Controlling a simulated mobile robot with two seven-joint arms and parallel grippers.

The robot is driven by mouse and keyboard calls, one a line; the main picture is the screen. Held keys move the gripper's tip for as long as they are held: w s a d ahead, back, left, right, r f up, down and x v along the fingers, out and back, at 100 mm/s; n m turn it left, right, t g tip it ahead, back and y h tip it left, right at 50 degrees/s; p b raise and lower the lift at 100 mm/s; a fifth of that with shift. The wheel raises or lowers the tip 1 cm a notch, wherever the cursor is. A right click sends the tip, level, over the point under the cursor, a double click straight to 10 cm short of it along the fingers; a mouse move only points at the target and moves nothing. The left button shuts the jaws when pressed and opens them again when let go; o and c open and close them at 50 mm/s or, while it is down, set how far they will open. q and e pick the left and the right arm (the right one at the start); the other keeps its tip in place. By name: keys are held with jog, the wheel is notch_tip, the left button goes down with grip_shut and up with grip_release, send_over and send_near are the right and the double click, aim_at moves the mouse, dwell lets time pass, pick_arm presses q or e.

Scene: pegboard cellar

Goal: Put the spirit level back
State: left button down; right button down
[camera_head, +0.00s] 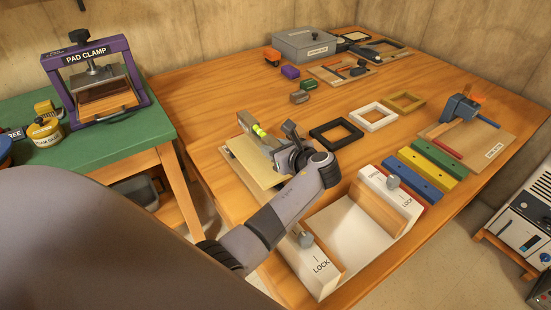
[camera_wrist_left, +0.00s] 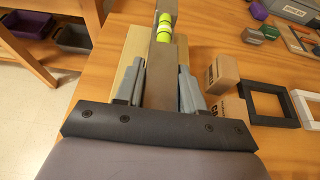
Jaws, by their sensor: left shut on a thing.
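The spirit level (camera_head: 251,124) is a grey-brown bar with yellow-green vials, at the left part of the wooden table. It also shows in the left wrist view (camera_wrist_left: 161,65), running away from me between the fingers. My left gripper (camera_head: 287,150) is shut on the near part of the bar; both fingers show in the left wrist view (camera_wrist_left: 158,88). A pale board (camera_head: 248,163) lies below the level; it also shows beside the bar in the left wrist view (camera_wrist_left: 128,62). I cannot tell whether the level touches it. My right gripper is not in view.
Cardboard-coloured blocks (camera_wrist_left: 222,73) stand just right of the gripper. Black (camera_head: 336,134), white (camera_head: 373,116) and tan (camera_head: 404,101) frames lie beyond. A white fixture marked LOCK (camera_head: 345,222) stands at the near edge. Coloured bars (camera_head: 426,172) lie right. The table's far-left area is clear.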

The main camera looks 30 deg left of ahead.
pick_arm(q)
jog(key=shift+f, duration=1.6)
jog(key=shift+f, duration=0.15)
jog(key=c, duration=0.7)
grip_release()
jog(key=shift+f, duration=0.1)
